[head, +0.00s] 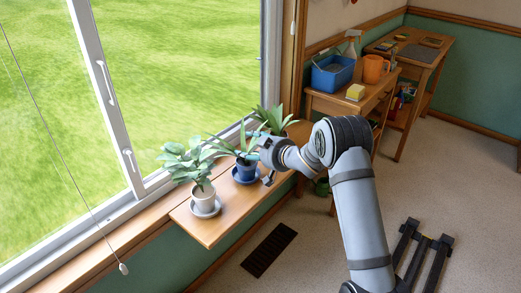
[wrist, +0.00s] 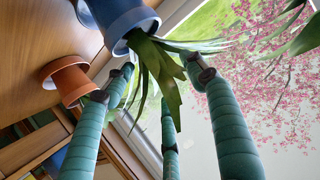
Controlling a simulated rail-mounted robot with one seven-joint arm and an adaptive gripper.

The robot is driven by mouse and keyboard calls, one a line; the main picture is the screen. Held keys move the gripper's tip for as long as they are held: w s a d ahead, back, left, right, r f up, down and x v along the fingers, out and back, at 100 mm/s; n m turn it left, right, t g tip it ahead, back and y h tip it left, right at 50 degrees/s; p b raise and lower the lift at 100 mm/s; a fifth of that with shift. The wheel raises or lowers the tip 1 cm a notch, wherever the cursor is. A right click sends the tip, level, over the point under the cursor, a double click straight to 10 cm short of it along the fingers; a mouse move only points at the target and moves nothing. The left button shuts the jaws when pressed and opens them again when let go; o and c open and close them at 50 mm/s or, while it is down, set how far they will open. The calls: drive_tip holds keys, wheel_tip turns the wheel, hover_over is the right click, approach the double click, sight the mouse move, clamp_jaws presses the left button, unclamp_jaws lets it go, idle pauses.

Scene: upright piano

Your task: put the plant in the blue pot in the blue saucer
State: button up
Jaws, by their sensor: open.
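The plant (head: 236,147) with long green leaves grows in a blue pot (head: 246,172) on the wooden sill shelf by the window. A blue saucer (head: 247,182) shows under this pot. In the wrist view the blue pot (wrist: 128,18) is at the top, with leaves (wrist: 160,75) hanging into the space between my fingers. My gripper (head: 265,164) is at the right side of the blue pot. Its fingers (wrist: 160,78) are open around the leaves, and I see no grip on the pot. Part of the pot is cut off in the wrist view.
A leafy plant in a white pot (head: 204,192) stands on a grey-blue saucer (head: 206,209) at the near left. Another plant (head: 276,121) stands behind; an orange pot (wrist: 68,79) shows in the wrist view. The window (head: 180,70) borders the shelf. A side table (head: 340,103) holds a blue box.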

drive_tip(key=v, duration=0.7)
drive_tip(key=shift+s, duration=0.15)
